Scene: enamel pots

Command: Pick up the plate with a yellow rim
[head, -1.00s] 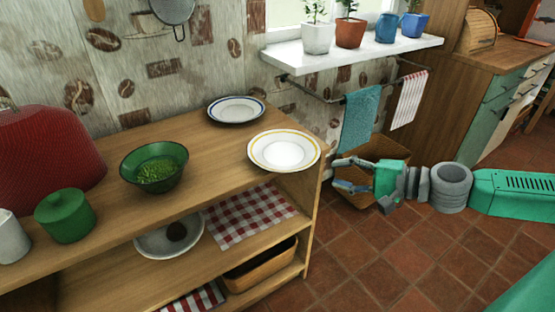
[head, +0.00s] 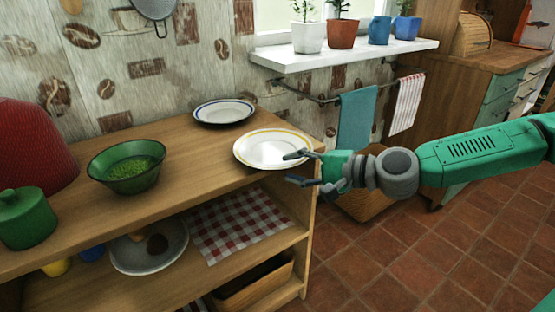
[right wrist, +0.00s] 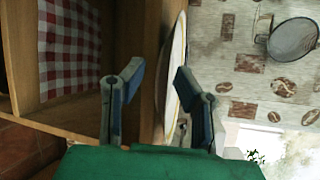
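The plate with a yellow rim (head: 262,147) is white and lies flat at the right end of the wooden shelf top. My right gripper (head: 292,168) is at the plate's right edge, with one finger over the rim and the other lower, beside the shelf's end. Its fingers are apart. In the right wrist view the plate (right wrist: 178,50) shows nearly edge-on, between the open fingers (right wrist: 158,75) and closer to the right one. I cannot tell whether a finger touches it. My left gripper is not in view.
A blue-rimmed plate (head: 224,111) lies just behind the yellow-rimmed one. A green bowl (head: 125,178) and a green lidded pot (head: 26,220) stand to the left. A white windowsill (head: 345,55) with plant pots is above right.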

